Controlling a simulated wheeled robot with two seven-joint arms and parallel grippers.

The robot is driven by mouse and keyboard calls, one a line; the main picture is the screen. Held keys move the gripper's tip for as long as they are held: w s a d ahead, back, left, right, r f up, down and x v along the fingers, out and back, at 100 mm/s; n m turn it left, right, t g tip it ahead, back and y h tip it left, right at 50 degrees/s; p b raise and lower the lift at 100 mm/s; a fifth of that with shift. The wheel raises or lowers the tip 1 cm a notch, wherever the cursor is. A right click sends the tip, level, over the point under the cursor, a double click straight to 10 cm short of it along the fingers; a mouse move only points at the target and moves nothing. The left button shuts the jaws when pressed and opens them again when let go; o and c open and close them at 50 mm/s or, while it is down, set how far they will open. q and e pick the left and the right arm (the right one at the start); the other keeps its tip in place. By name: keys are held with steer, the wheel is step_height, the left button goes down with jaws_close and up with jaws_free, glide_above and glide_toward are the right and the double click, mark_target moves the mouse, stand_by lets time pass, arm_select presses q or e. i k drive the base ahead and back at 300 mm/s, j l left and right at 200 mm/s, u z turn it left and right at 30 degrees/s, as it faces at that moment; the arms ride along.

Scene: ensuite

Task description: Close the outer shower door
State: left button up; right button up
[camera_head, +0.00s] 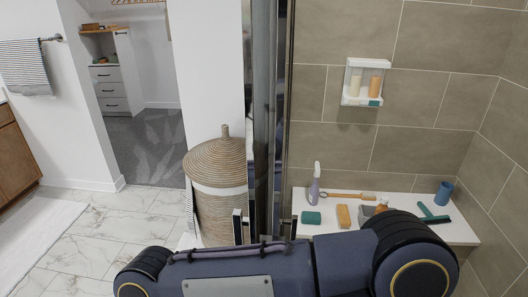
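The outer shower door shows edge-on as a tall, narrow glass and metal strip (265,110) in the middle of the head view. I cannot tell which upright is the door and which is frame, or how far it stands open. Two small dark-and-light fingertips of a gripper (265,227) rise behind my arm, spread apart, one on each side of the strip's lower part. This seems to be my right gripper, as the arm's larger joint is at the right. Contact with the door is unclear. The arm hides the lower door. My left gripper is not seen.
A lidded woven basket (217,190) stands close left of the door. A white shower bench (400,208) at the right holds a spray bottle (314,184), brush, sponges, squeegee and blue cup (444,193). A wall caddy (365,82) hangs above. Marble floor (110,225) is open at the left.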

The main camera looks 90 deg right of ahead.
mark_target(259, 18)
steer(key=i+z, duration=0.15)
steer(key=z, duration=0.3)
steer(key=i+z, duration=0.2)
steer(key=z, duration=0.25)
steer(key=i+j+z, duration=0.15)
steer(key=z, duration=0.75)
steer(key=i+j+z, duration=0.1)
steer(key=z, duration=0.75)
steer(key=j+z, duration=0.15)
steer(key=z, duration=0.25)
steer(key=j+z, duration=0.1)
steer(key=z, duration=0.35)
steer(key=i+j, duration=0.1)
steer(key=j, duration=0.3)
steer(key=i+j+z, duration=0.1)
steer(key=j, duration=0.25)
steer(key=i+j, duration=0.15)
steer(key=j, duration=0.25)
steer(key=i+j+z, duration=0.15)
steer(key=j, duration=0.25)
steer(key=k, duration=0.05)
